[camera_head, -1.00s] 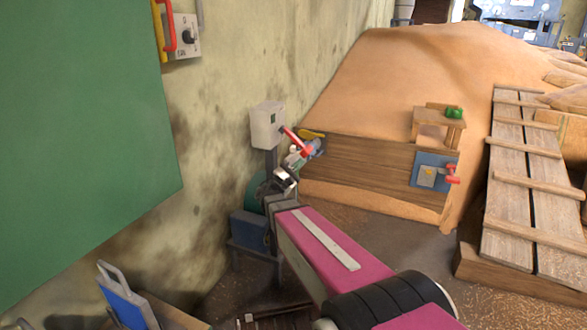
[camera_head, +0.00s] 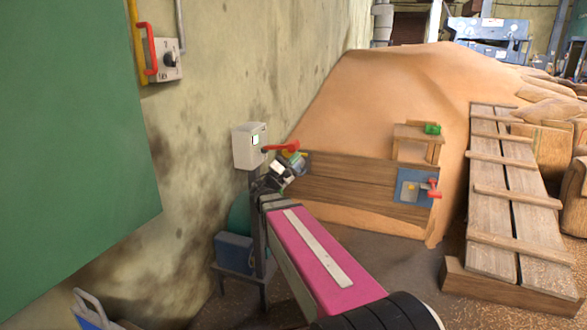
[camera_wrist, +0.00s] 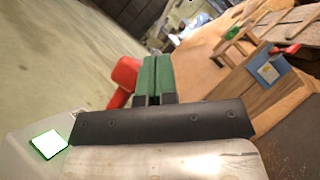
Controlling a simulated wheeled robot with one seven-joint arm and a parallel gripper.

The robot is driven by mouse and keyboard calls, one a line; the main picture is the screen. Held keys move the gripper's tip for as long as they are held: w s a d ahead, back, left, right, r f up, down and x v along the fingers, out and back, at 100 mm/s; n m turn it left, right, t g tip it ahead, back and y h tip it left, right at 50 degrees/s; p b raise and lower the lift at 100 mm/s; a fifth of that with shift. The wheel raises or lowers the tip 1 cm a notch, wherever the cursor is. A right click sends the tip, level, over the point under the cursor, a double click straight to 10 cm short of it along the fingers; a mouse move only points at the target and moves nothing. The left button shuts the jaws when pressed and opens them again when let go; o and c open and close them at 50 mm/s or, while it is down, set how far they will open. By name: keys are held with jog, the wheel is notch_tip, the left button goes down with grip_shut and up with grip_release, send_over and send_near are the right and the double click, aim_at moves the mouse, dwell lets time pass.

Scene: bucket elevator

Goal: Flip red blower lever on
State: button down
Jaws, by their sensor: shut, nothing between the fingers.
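A grey switch box (camera_head: 248,147) on a post by the wall carries a red lever (camera_head: 282,147), which points right, tilted slightly up. A small lit panel with a green border shows on the box's face, and also in the wrist view (camera_wrist: 48,144). My gripper (camera_head: 298,160) is just below and beside the lever's end. In the wrist view its green fingers (camera_wrist: 152,70) are shut together, with nothing between them. The red lever (camera_wrist: 124,78) shows just left of and partly behind them; whether they touch it I cannot tell. No label naming the blower is readable.
Another red lever (camera_head: 148,48) is on a wall box at upper left. A blue panel (camera_head: 412,187) with a red handle is on the wooden boards (camera_head: 350,178) before the grain heap. A blue motor unit (camera_head: 236,252) stands below the box.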

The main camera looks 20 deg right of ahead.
aim_at(293, 146)
jog(key=shift+w+a+r, duration=0.15)
jog(key=shift+r, duration=0.95)
jog(key=shift+w+a+r, duration=0.1)
jog(key=shift+a+r, duration=0.05)
jog(key=shift+r, duration=0.9)
jog(key=shift+f, duration=0.1)
jog(key=s+f, duration=0.9)
jog(key=shift+f, duration=0.25)
jog(key=shift+d, duration=0.1)
